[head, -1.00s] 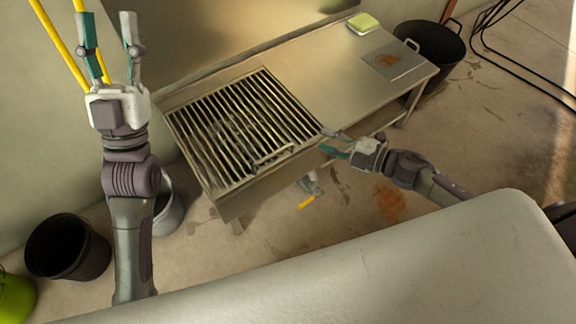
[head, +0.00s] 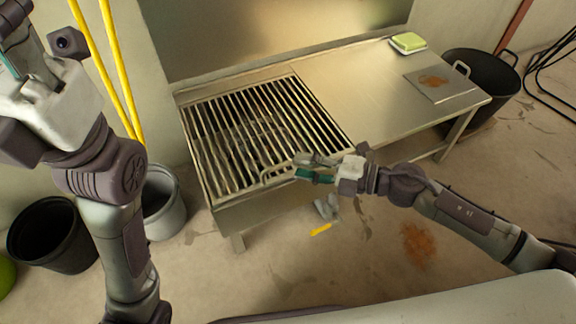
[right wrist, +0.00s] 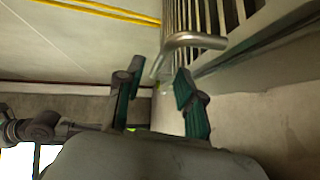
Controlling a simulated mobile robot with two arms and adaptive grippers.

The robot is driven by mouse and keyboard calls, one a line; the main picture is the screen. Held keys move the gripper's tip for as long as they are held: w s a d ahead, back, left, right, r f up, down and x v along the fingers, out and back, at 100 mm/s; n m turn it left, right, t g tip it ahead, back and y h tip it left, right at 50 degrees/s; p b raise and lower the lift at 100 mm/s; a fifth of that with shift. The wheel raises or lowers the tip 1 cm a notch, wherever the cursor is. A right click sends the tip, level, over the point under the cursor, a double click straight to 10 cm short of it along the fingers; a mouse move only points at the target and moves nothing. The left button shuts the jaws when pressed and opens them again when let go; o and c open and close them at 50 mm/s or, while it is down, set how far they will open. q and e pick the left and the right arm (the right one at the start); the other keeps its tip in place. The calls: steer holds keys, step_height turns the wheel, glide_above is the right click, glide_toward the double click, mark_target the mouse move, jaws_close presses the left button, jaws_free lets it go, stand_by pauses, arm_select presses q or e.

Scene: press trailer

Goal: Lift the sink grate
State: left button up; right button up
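The sink grate (head: 250,130), a rack of parallel metal bars, lies over the basin at the left end of the steel counter. Its bent metal handle (head: 272,173) is at the front right edge, and it shows close up in the right wrist view (right wrist: 195,40). My right gripper (head: 298,166) is beside the handle's right end, fingers apart. In the right wrist view my right gripper (right wrist: 158,76) is open, with the handle's end just ahead of and near the gap. No grip on it shows. My left gripper (head: 22,75) is raised at upper left, its fingertips cut off.
The counter (head: 355,85) holds a green-and-white sponge-like block (head: 408,43) and a stained metal plate (head: 442,82). Black buckets stand at right (head: 480,85) and left (head: 52,235), with a grey bucket (head: 160,205) near the sink. Yellow poles (head: 110,75) lean behind my left arm.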

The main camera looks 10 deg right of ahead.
mark_target(288, 162)
steer(key=shift+b+x, duration=0.3)
steer(key=shift+x, duration=1.9)
steer(key=shift+c, duration=0.3)
jaws_close()
